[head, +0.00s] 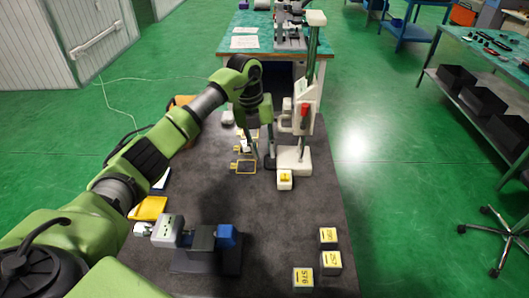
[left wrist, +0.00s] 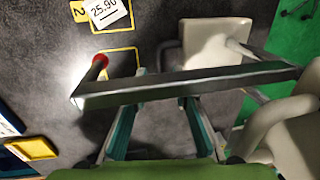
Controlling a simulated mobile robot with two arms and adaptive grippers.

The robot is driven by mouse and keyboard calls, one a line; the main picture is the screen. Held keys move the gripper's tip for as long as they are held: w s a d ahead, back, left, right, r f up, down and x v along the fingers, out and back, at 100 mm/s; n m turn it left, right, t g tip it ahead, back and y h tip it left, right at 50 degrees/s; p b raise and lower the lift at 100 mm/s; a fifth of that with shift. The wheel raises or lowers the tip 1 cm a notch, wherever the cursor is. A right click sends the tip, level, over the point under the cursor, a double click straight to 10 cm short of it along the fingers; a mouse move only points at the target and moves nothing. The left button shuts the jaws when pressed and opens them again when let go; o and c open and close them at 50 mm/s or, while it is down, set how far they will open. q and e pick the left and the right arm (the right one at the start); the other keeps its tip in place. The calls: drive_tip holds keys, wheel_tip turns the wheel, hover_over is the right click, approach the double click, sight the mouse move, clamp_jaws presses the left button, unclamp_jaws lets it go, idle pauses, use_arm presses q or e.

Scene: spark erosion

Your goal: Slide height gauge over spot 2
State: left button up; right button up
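The height gauge stands on the dark mat in the head view, with a white base (head: 294,160), an upright column (head: 311,68) and a white slider with a red part (head: 304,110). My left gripper (head: 258,163) points down just left of the base; its fingers (left wrist: 160,125) are apart. The yellow "2" label (left wrist: 78,10) lies beside a 25.90 card (left wrist: 104,11). My right gripper is not visible.
Labelled blocks (head: 329,236) stand at the mat's front right, and one block (head: 285,179) stands before the gauge base. A grey and blue device (head: 203,237) stands at the front left. The mat's middle is clear.

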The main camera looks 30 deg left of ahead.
use_arm(q)
drive_tip(key=shift+w+d+f, duration=0.1)
drive_tip(key=shift+d+f, duration=0.1)
drive_tip(key=shift+f, duration=1.15)
clamp_jaws()
drive_tip(key=shift+w, duration=0.1)
